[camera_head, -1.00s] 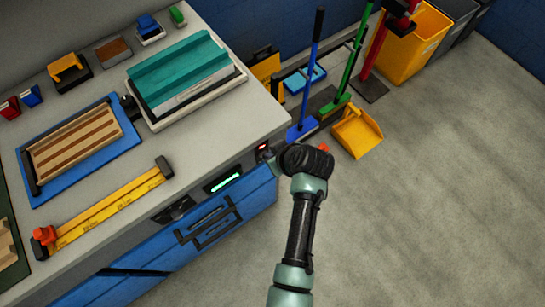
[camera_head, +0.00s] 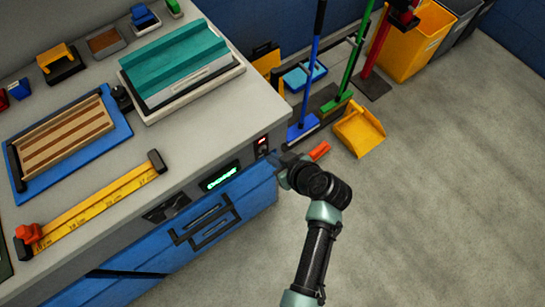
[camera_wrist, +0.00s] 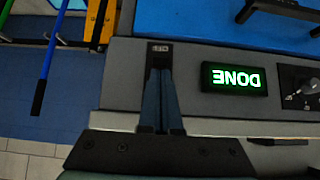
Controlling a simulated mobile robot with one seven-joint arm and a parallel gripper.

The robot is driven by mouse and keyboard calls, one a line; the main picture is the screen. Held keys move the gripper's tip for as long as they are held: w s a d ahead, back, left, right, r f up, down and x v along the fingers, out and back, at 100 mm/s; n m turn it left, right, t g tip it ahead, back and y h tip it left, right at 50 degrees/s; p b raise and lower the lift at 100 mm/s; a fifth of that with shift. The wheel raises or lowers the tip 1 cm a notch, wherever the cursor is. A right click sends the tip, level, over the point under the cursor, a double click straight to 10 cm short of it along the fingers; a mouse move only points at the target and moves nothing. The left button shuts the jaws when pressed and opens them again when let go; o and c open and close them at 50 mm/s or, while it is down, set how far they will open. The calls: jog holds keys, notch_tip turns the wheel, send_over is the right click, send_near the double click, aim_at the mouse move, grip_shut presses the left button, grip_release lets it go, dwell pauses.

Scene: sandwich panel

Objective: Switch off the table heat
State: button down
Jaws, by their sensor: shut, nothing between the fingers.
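The heat switch (camera_head: 262,145) is a small dark rocker plate near the right end of the bench's front panel, with a red mark in the head view. In the wrist view the switch (camera_wrist: 160,47) looks dark, and its small lettering is hard to read. A green lit display (camera_head: 220,176) sits left of it; in the wrist view the display (camera_wrist: 234,78) reads DONE, upside down. My gripper (camera_head: 283,158) is shut and empty, just in front of the panel below and right of the switch. Its fingertips (camera_wrist: 158,72) appear just below the switch; contact cannot be told.
A black knob (camera_wrist: 303,88) is beside the display. A blue drawer front (camera_head: 160,240) lies below the panel. On the benchtop are a yellow ruler (camera_head: 95,207), a blue tray (camera_head: 118,118) and a teal press (camera_head: 180,62). Brooms and a yellow dustpan (camera_head: 359,129) stand behind; right floor is clear.

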jog(key=shift+s+d+f, duration=0.1)
jog(key=shift+f, duration=0.15)
jog(key=shift+r, duration=0.1)
jog(key=shift+r+p, duration=0.7)
